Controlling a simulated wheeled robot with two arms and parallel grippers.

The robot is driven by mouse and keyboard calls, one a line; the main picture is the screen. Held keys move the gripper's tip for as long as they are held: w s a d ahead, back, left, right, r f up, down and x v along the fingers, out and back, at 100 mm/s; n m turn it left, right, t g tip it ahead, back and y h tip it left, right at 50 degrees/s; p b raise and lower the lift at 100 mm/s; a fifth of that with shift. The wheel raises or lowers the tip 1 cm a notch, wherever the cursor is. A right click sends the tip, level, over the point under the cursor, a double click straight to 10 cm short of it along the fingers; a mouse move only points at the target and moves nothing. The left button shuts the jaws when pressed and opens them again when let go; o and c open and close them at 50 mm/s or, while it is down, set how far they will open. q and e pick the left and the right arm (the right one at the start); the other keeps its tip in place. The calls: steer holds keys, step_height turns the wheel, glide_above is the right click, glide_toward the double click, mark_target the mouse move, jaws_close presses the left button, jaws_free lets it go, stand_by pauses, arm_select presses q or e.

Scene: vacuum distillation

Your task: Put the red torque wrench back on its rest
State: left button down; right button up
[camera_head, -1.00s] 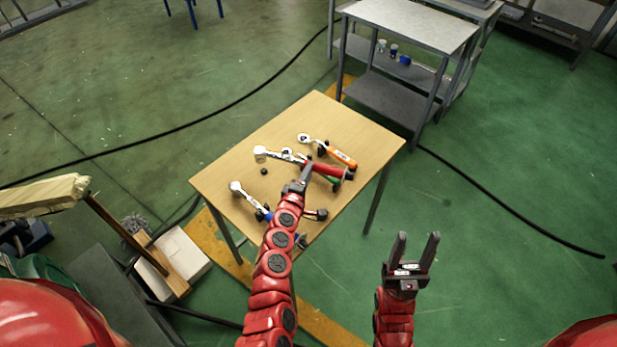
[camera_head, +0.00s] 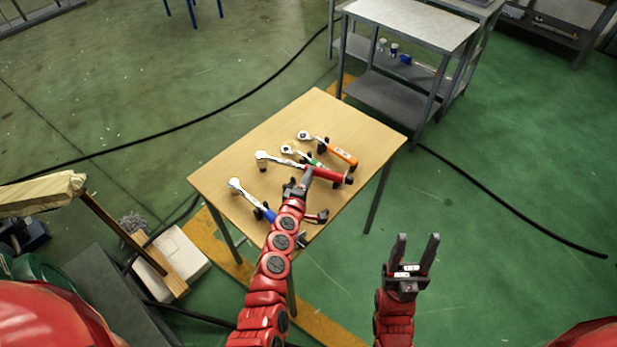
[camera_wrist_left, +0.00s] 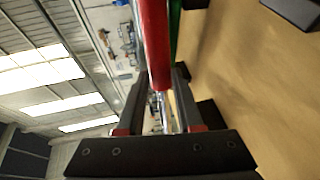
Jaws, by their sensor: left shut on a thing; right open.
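The red torque wrench (camera_head: 327,174) lies lengthwise above the front half of the wooden table (camera_head: 235,160), silver head to the left and red handle to the right. My left gripper (camera_head: 304,181) is shut on it near where shaft and handle meet. In the left wrist view the red handle (camera_wrist_left: 155,45) extends up from between the fingers (camera_wrist_left: 153,105). Small black supports show near the handle's right end; I cannot tell whether the wrench touches them. My right gripper (camera_head: 415,252) is open and empty, right of the table.
A green wrench (camera_head: 289,150) lies just behind the red one, partly hidden. An orange wrench (camera_head: 343,156) lies further back. A blue wrench (camera_head: 246,195) lies at the front left, partly behind my left arm. A grey metal shelf (camera_head: 405,25) stands behind the table.

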arm_select(q)
steer(key=c, duration=0.5)
jaws_free()
steer(key=shift+c, duration=0.2)
